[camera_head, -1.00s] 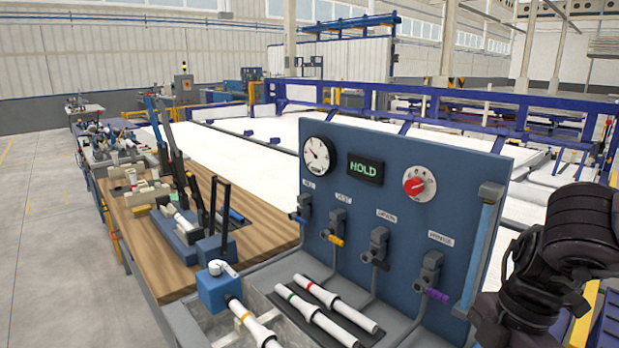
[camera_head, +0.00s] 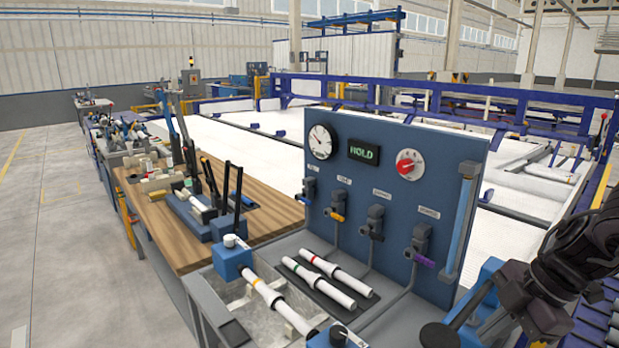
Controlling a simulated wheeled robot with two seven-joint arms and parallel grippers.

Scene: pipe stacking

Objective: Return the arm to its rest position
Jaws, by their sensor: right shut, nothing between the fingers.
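My right arm is at the right edge, a dark jointed shape, with my right gripper (camera_head: 538,303) at its lower left end. The gripper is shut and empty, beside the right end of the test bench and apart from the pipes; its fingertips are hard to make out. My left gripper is not in view. A white pipe with a yellow band (camera_head: 285,308) runs from a blue block (camera_head: 232,260) across a grey basin (camera_head: 250,298). Two more white pipes, one with a green band (camera_head: 322,288) and one with a red band (camera_head: 340,274), lie side by side on a dark rack.
A blue panel (camera_head: 400,225) with a gauge (camera_head: 321,142), a "HOLD" display (camera_head: 363,152), a red knob (camera_head: 409,165) and several valves stands behind the pipes. A blue fixture (camera_head: 480,300) is near my right arm. A wooden bench (camera_head: 180,238) with clamps is at left. Floor at far left is clear.

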